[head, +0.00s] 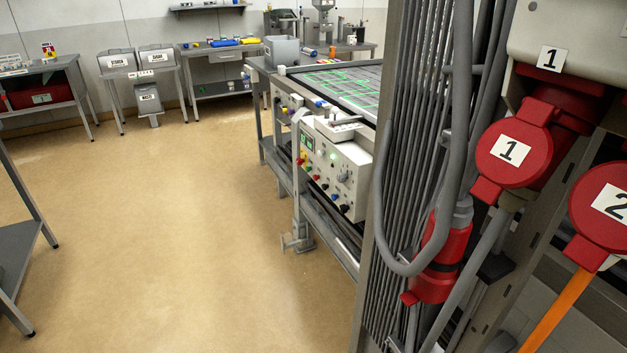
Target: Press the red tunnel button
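A white control box (337,165) is mounted on the near end of the printing machine in the middle of the head view. It carries a small screen, a lit green lamp, and several coloured and black knobs or buttons. A small red button (300,161) shows at its left edge. The labels are too small to read, so I cannot tell whether this is the tunnel button. Neither of my grippers is in view.
A frame full of grey cables (420,120) fills the right side, with red sockets, a cap marked 1 (497,168) and a cap marked 2 (588,238). Grey benches line the back wall. A table (18,255) stands at the left edge. The tan floor (170,230) between is clear.

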